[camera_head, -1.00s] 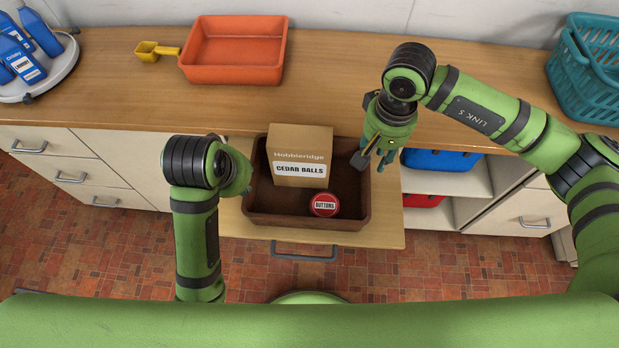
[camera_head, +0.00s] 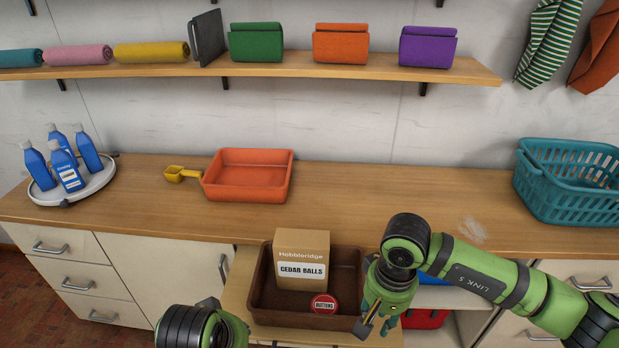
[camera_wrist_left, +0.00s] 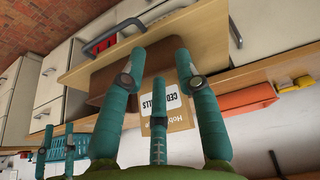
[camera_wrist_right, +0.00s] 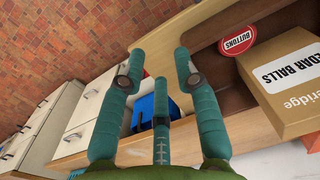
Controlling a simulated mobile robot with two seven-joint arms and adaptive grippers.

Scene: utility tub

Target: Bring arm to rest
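My right gripper (camera_head: 372,322) hangs by the tub's near right corner, pointing down. In the right wrist view the right gripper (camera_wrist_right: 158,70) has its fingers apart and empty. The tub stands on the pulled-out drawer and holds a cedar balls box (camera_head: 302,262) and a red buttons tin (camera_head: 323,304).
The counter (camera_head: 400,190) carries an orange tray (camera_head: 248,188), a yellow scoop (camera_head: 183,175), a turntable (camera_head: 85,190) with blue bottles and a teal basket (camera_head: 568,200). A shelf (camera_head: 280,68) above holds rolled and folded towels.

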